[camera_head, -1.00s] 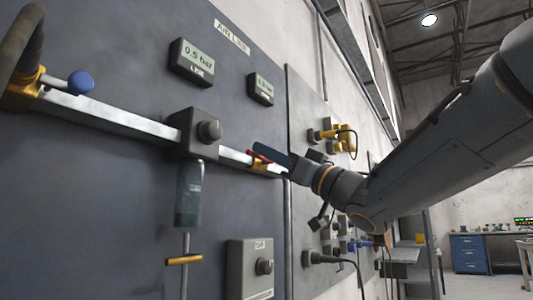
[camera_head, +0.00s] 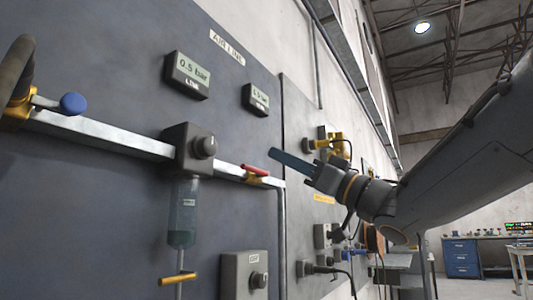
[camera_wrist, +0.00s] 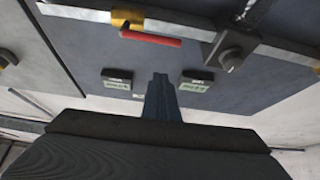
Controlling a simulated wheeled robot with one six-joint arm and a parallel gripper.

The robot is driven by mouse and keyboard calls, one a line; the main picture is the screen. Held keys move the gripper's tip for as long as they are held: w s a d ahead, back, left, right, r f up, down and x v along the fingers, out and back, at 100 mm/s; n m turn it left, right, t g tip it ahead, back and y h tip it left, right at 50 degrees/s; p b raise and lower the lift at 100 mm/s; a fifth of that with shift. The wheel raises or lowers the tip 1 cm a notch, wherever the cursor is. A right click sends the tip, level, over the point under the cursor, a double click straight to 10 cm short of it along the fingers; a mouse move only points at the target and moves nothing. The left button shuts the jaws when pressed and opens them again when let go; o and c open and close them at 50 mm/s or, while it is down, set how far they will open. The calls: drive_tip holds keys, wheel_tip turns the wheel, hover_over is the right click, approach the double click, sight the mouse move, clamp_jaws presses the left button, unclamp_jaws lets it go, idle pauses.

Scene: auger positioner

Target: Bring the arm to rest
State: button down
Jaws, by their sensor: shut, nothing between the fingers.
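My gripper (camera_head: 292,163) is in front of the wall panel, to the right of the red valve handle (camera_head: 255,170) and apart from it in the head view. Its long dark fingers are together and hold nothing. In the wrist view the shut fingers (camera_wrist: 159,85) point toward the panel, between two small displays. The red handle also shows in the wrist view (camera_wrist: 150,39), above the fingertips. My arm reaches in from the right side of the head view.
A metal pipe (camera_head: 95,132) crosses the panel, with a regulator block (camera_head: 188,149), a blue knob (camera_head: 73,104) and a clear filter bowl (camera_head: 183,213). Two displays (camera_head: 188,75) hang above. Yellow fittings (camera_head: 331,146) and cables sit behind my gripper. A blue cabinet (camera_head: 461,258) stands far right.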

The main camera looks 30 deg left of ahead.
drive_tip(key=shift+v, duration=2.15)
